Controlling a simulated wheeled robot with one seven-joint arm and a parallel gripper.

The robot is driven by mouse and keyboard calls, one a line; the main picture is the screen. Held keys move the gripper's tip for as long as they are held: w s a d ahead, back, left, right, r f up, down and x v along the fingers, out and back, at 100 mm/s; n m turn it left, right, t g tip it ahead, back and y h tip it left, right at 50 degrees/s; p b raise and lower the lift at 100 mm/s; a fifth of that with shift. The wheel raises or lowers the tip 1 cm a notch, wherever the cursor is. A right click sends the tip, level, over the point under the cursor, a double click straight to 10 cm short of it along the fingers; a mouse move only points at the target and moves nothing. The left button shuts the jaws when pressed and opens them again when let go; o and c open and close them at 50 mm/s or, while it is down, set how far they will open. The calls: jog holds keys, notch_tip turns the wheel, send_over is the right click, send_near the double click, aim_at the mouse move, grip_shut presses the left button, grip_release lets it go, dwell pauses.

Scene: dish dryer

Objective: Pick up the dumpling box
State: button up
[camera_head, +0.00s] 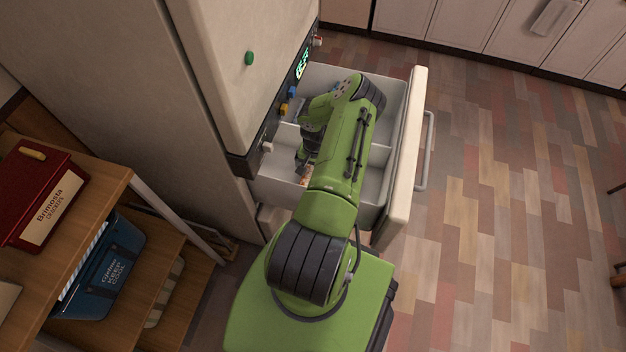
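I cannot make out a dumpling box for certain. A small orange-and-white item (306,176) shows low in the open drawer, just below my gripper, mostly hidden by my green arm. My gripper (303,164) points down into the near part of the drawer (376,188). It is small and dark here, so I cannot tell whether its fingers are open or touch the item.
The drawer is pulled out from a tall cream appliance (235,75), with dividers inside and a handle (427,150) on its front.

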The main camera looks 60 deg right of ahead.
notch_tip(320, 180, down, 4)
jog(key=shift+r+b, duration=0.1)
jog(key=shift+b, duration=0.4)
jog(key=shift+r, duration=0.1)
jog(key=shift+r, duration=0.1)
jog(key=c, duration=1.1)
